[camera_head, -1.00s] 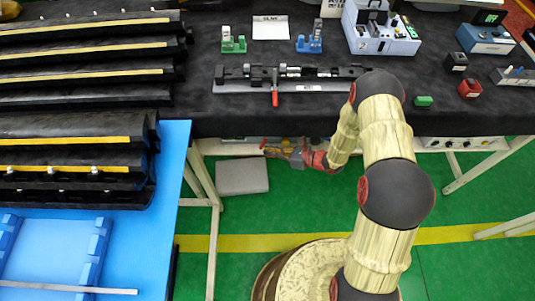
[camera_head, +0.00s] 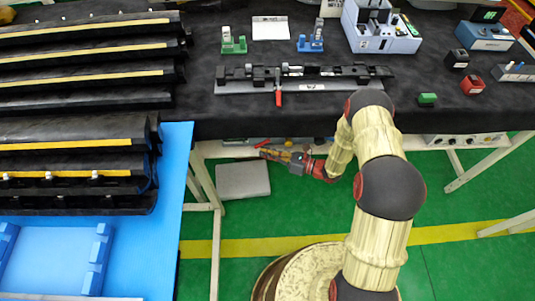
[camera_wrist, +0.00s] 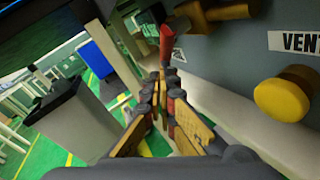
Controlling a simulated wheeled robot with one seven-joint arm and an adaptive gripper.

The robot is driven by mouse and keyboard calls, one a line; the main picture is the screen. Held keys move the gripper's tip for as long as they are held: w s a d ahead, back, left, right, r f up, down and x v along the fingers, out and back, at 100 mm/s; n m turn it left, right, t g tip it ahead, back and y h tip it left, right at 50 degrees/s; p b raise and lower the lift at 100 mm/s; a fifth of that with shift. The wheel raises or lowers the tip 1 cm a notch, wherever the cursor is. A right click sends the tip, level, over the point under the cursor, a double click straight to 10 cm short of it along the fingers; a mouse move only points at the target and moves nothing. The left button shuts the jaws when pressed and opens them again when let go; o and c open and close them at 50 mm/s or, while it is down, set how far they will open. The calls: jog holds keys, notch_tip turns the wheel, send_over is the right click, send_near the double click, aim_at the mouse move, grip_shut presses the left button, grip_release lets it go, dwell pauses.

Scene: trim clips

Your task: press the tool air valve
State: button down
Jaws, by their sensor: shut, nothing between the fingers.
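In the wrist view, a red lever (camera_wrist: 166,45) hangs beside a brass-coloured fitting (camera_wrist: 215,14) on a grey panel. A round yellow knob (camera_wrist: 283,99) sits on the same panel, below a white label reading VENT (camera_wrist: 300,42). No label naming the tool air valve is legible. My gripper (camera_wrist: 164,74) is shut and empty, with its tips close below the red lever; contact cannot be told. In the head view my gripper (camera_head: 264,153) is under the front edge of the table, pointing left. The panel's fittings there are mostly hidden by the tabletop.
The black-covered table (camera_head: 210,118) overhangs my gripper. A grey box (camera_head: 243,180) lies below on the green floor. A white table leg (camera_head: 214,240) and a blue surface (camera_head: 170,210) stand to the left. A rail fixture with a red handle (camera_head: 278,97) is on the table.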

jog(key=shift+a+r, duration=0.15)
jog(key=shift+a, duration=0.15)
jog(key=shift+a+r+p, duration=0.2)
jog(key=shift+a+p, duration=0.1)
jog(key=shift+a, duration=0.15)
dwell(0.6)
dwell(1.1)
jog(key=s+d+f, duration=0.5)
jog(key=s+d, duration=0.1)
jog(key=d, duration=0.4)
jog(key=shift+s+f, duration=0.2)
jog(key=shift+f, duration=0.15)
